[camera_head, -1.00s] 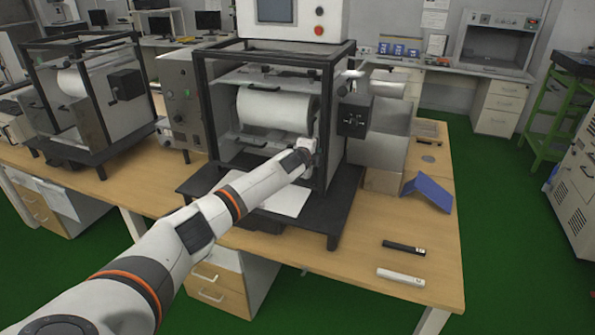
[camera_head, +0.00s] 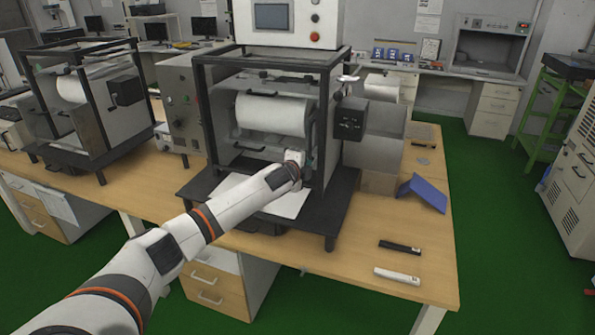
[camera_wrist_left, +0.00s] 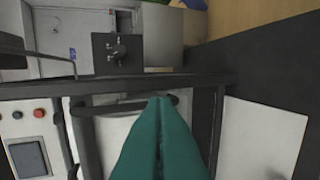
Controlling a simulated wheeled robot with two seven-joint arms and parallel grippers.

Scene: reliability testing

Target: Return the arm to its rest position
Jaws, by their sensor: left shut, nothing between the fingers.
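My left arm (camera_head: 190,228) reaches in from the lower left of the head view toward the black-framed test machine (camera_head: 262,150) with a white roller. Its wrist end (camera_head: 292,165) is in front of the machine's right front post, and the fingers are hidden there. In the left wrist view, the green fingers of my left gripper (camera_wrist_left: 160,105) are shut together with nothing between them. They point at a dark bar handle (camera_wrist_left: 125,106) on the machine's front; whether they touch it cannot be told. My right gripper is not in view.
A second framed machine (camera_head: 85,105) stands left on the wooden bench. A blue angled piece (camera_head: 423,192), a black tool (camera_head: 399,247) and a white tool (camera_head: 397,276) lie at right. A white sheet (camera_head: 285,203) lies on the machine's base.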

